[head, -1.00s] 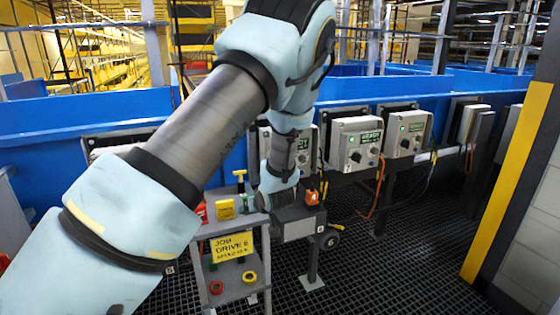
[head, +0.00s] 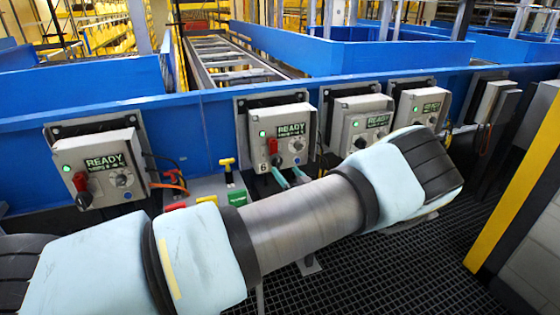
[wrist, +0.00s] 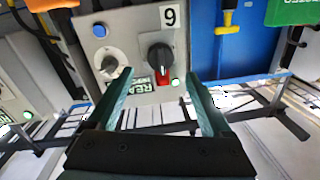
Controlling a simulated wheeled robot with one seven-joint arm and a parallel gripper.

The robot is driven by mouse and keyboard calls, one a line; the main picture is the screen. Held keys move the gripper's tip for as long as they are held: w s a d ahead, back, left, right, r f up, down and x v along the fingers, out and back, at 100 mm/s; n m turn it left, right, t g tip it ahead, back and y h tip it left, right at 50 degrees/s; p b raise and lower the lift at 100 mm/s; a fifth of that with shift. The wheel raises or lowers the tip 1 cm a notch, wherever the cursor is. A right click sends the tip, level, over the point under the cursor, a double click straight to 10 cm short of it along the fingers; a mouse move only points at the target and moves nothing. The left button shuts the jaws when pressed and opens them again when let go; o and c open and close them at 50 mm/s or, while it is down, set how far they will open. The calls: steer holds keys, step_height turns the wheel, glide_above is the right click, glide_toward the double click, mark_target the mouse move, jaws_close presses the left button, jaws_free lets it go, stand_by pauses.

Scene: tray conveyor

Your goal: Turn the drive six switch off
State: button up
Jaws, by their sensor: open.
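The grey drive six box (head: 258,130) hangs on the blue conveyor side, with a "6" label (head: 262,168) and a lit READY display (head: 291,130). Its switch (head: 273,146) is a black rotary base with a red handle pointing up in the head view. In the wrist view, which is upside down, the switch (wrist: 160,58) shows its red handle toward the picture's bottom, beside a round dial (wrist: 108,62). My gripper (head: 288,174) is open and empty just below the box. In the wrist view my gripper (wrist: 160,76) has its teal fingers on either side of the switch; contact cannot be told.
Similar boxes stand left (head: 95,165) and right (head: 358,125) of drive six. A yellow T-handle (head: 228,170) and a green block (head: 238,198) stand at left, below the box. A yellow and black post (head: 515,180) stands at right. Grated floor (head: 400,270) is open in front.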

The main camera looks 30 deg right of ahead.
mark_target(279, 164)
steer(key=shift+w+d+p, duration=0.1)
steer(key=shift+w+p, duration=0.65)
steer(key=shift+w, duration=2)
steer(key=shift+c, duration=0.4)
jaws_close()
